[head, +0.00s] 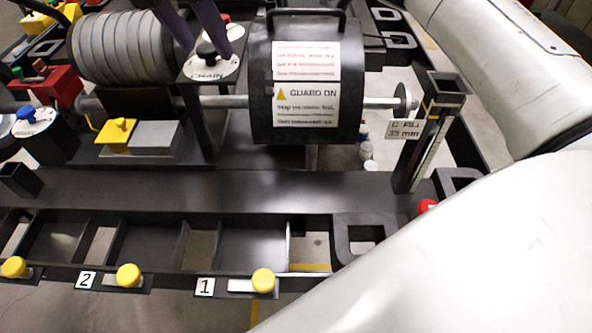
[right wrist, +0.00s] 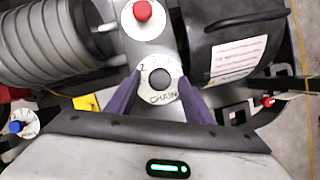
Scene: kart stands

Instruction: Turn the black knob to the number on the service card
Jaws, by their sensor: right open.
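The black knob (head: 206,48) stands on a round white dial plate (head: 213,70) marked CHAIN. In the right wrist view the knob (right wrist: 159,76) is at the middle of the dial; small numbers line its upper rim, a 2 at the left. Which number it points to is too small to tell. My right gripper (right wrist: 161,80) is open, its two dark purple fingers on either side of the knob. I cannot tell if they touch it. Printed cards (head: 306,62) are on the dark guard drum; their small text is unreadable, and I cannot tell which is the service card. My left gripper is not in view.
A red knob (right wrist: 143,10) sits on a plate beyond the dial. Grey ribbed rolls (head: 125,47) stand left of the dial, the guard drum (head: 258,95) right. A blue knob (head: 26,113) and yellow block (head: 116,132) lie left. Yellow knobs (head: 128,274) line the front rail.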

